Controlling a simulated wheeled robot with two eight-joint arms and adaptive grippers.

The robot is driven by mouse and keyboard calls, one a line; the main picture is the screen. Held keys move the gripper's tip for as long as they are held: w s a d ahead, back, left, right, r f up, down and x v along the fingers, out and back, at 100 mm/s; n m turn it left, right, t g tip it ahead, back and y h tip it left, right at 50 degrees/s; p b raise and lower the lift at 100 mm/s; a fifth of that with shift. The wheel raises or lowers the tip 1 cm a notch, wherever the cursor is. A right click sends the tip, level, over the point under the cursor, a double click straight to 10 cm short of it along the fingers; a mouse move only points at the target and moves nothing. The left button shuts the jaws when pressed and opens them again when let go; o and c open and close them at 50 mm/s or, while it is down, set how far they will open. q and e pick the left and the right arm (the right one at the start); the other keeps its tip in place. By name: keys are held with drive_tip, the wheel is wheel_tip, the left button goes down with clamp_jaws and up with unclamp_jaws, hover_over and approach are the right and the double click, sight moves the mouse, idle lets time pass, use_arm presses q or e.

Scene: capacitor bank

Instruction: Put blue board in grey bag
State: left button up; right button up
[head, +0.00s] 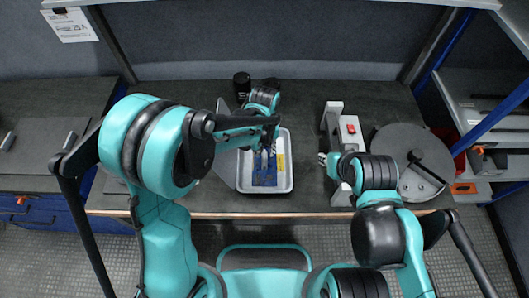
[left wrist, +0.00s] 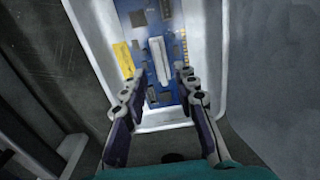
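The blue board (head: 265,178) lies in a pale tray (head: 288,186) on the dark bench. It also shows in the left wrist view (left wrist: 150,25), with a white connector strip and a yellow label beside it. My left gripper (left wrist: 158,78) is over the board, its two fingers apart on either side of the white strip; whether they touch the board is unclear. In the head view it (head: 266,150) comes down over the tray. A grey, flat, angular thing (head: 228,172), perhaps the grey bag, is left of the tray. My right gripper (head: 328,159) is beside a grey device, mostly hidden by its arm.
The grey device (head: 350,125) with a red switch stands right of the tray. Bench between tray and device is clear.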

sight(264, 158)
use_arm(q)
wheel_tip(264, 158, up, 7)
drive_tip(key=p, duration=0.2)
drive_tip(key=s+a+r+t, duration=0.3)
drive_tip(key=s+a+r, duration=0.3)
drive_tip(key=a, duration=0.3)
drive_tip(key=s+a+r+t, duration=0.4)
drive_tip(key=s+a+r, duration=0.1)
drive_tip(key=a, duration=0.3)
drive_tip(key=shift+s+a+r, duration=0.35)
drive_tip(key=shift+s+a, duration=0.05)
drive_tip(key=shift+s, duration=0.2)
drive_tip(key=shift+a, duration=0.1)
